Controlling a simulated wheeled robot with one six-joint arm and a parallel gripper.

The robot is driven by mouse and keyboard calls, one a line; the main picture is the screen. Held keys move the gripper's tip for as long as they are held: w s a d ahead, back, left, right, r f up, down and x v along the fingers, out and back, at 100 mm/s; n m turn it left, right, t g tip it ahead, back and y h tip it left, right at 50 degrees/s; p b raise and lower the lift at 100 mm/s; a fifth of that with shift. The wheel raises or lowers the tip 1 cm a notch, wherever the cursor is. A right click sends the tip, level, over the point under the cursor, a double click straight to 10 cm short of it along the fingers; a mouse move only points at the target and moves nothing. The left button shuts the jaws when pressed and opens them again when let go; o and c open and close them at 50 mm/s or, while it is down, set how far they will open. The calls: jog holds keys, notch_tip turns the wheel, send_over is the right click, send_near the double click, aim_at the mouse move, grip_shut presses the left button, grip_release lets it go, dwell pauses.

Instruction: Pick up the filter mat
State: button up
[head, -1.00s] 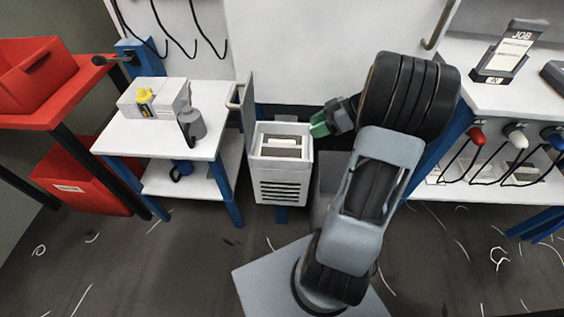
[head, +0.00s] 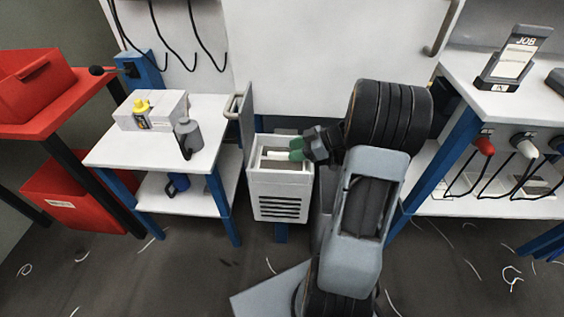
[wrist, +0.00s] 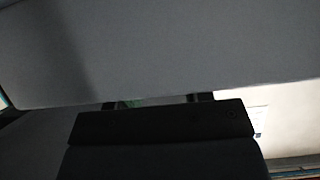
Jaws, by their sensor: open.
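The white filter box (head: 281,192) with slotted vents stands at the centre of the head view, its top open and its grey door (head: 247,120) standing upright at the left. A pale strip inside the opening, which looks like part of the filter mat (head: 275,156), shows there; the rest is hard to make out. My gripper (head: 296,149), with green fingertips, is open at the right side of the opening, close to the pale strip. Contact cannot be told. In the wrist view a grey surface fills the top and the fingertips are mostly hidden behind a dark gripper part.
A white side table (head: 105,150) with a box, a yellow-capped bottle and a grey canister stands left of the filter box. Red bins (head: 35,85) are at the far left. A white workbench (head: 470,75) with hanging cables is at the right.

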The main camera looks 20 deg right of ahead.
aim_at(285, 153)
jog(key=x, duration=0.4)
jog(key=shift+b, duration=0.4)
grip_shut()
